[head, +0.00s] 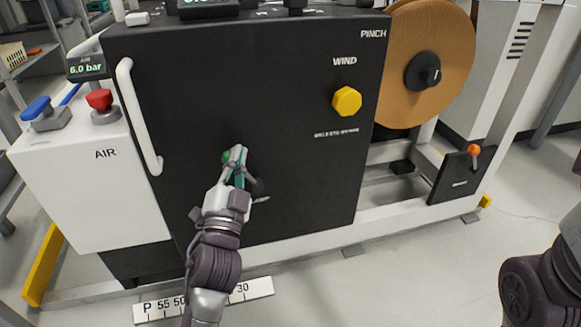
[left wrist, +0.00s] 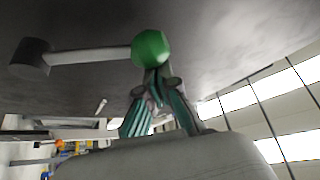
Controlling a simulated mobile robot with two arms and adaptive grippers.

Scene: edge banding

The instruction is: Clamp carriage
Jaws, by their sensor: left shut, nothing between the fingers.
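A black machine panel (head: 290,120) fills the middle of the head view. My right gripper is out of view.
A yellow WIND knob (head: 347,101) and a brown band reel (head: 435,35) are to the right. A white AIR box (head: 75,185) with a red knob (head: 100,100) and a blue handle (head: 38,108) stands left. A vertical white handle (head: 138,120) sticks out left of my gripper.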

